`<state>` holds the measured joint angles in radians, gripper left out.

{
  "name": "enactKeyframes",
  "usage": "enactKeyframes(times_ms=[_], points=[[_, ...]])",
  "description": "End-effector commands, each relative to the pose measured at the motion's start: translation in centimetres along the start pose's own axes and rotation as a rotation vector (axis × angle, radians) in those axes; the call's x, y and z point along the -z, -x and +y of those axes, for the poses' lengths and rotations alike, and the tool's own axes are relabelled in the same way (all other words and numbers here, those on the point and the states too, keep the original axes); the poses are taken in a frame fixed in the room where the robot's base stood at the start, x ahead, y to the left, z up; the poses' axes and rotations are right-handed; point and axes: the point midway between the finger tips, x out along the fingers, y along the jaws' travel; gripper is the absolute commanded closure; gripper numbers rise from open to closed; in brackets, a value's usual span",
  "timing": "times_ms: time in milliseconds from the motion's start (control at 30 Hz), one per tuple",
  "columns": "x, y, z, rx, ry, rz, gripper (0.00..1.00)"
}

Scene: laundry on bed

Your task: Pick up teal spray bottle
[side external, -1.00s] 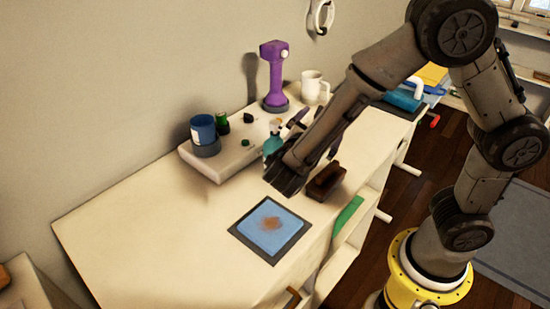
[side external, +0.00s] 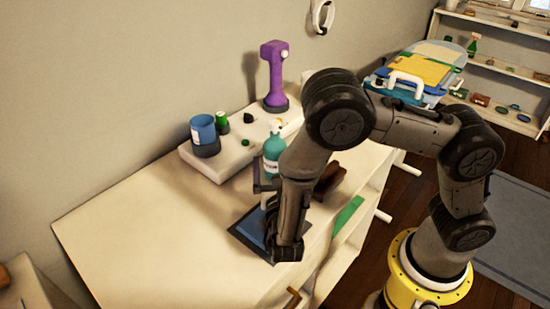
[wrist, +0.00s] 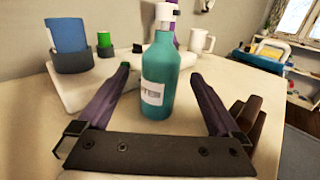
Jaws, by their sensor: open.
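The teal spray bottle (side external: 272,152) stands upright on the white tabletop, beside the raised white board. In the wrist view the bottle (wrist: 160,82) has a white label and a white top, and it stands centred between and beyond my open fingers. My gripper (wrist: 160,88) is open and empty, one finger on each side of the bottle in that picture. In the side view my wrist and arm hide part of the bottle's right side and most of the gripper (side external: 264,187).
A blue can (side external: 203,130), a small green bottle (side external: 222,122) and a purple device (side external: 273,75) stand at the back. A brown block (side external: 329,177) is right of the bottle. A blue mat (side external: 249,232) lies under my wrist. The table's left part is clear.

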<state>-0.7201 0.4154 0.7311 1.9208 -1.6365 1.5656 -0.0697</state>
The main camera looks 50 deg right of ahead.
Motion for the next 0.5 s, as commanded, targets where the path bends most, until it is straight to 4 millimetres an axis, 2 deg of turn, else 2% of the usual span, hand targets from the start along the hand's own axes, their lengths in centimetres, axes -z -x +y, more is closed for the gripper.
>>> enactKeyframes(times_ms=[267, 500], points=[[0.1, -2.0, -0.1, 0.003, 0.0, 0.0, 0.0], [0.4, -5.3, -0.3, 0.005, 0.0, 0.0, 0.0]])
